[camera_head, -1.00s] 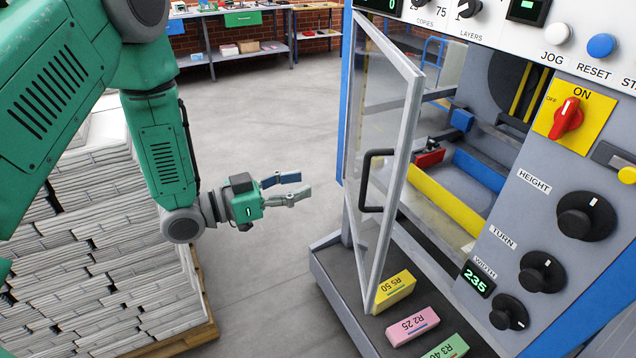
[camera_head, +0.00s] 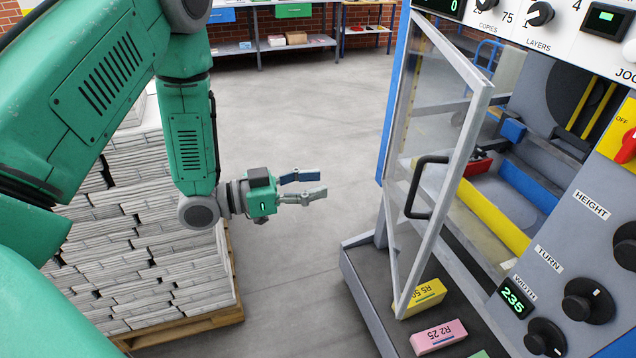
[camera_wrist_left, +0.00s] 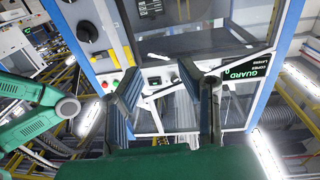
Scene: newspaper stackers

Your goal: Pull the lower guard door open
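The guard door (camera_head: 466,138) is a clear panel in a grey frame. In the head view it stands swung out from the machine, its free edge toward me. A black bar handle (camera_head: 413,190) is on it. My left gripper (camera_head: 316,184) is left of the handle, apart from it, with its fingers pointing right. In the left wrist view the gripper (camera_wrist_left: 165,88) has its two fingers spread with nothing held between them. A dark "GUARD" label (camera_wrist_left: 243,73) shows beyond the right finger. My right gripper is not seen.
The machine's base ledge (camera_head: 362,290) carries a yellow block (camera_head: 422,297) and a pink block (camera_head: 438,337) near the door's lower corner. A newspaper stack (camera_head: 150,240) on a pallet (camera_head: 205,322) stands at left. Bare floor lies between the stack and machine.

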